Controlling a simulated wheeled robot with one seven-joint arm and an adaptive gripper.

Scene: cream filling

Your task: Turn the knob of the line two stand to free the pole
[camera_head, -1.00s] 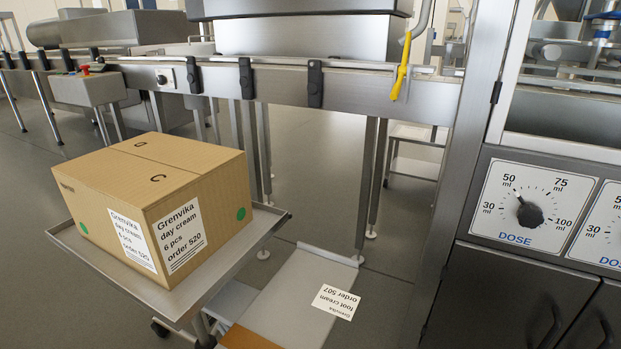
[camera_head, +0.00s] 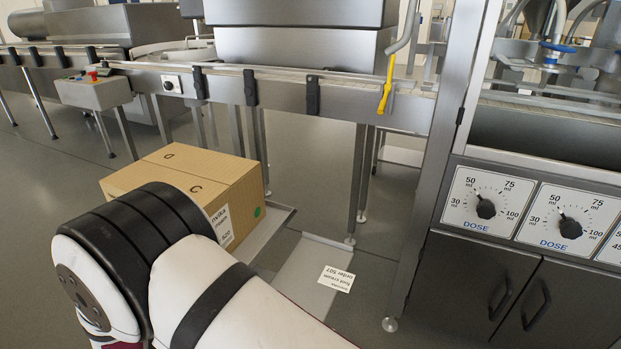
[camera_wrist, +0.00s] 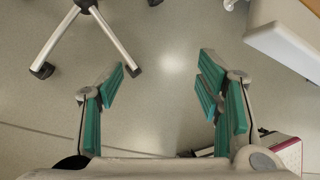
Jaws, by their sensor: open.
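My gripper (camera_wrist: 160,95) is open and empty in the wrist view, its green-padded fingers spread over bare grey floor. The head view does not show the gripper; my white and black arm fills its lower left and middle. I cannot make out a line two stand, its pole or its knob for certain in either view. Dose dials with black knobs (camera_head: 486,208) and (camera_head: 570,227) sit on the filling machine's front panel at the right, far from my arm's visible part.
A cardboard box (camera_head: 238,199) stands on a tray (camera_head: 262,232) behind my arm. A low grey platform with a label (camera_head: 310,262) lies beside it. A wheeled base (camera_wrist: 88,30) shows in the wrist view.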

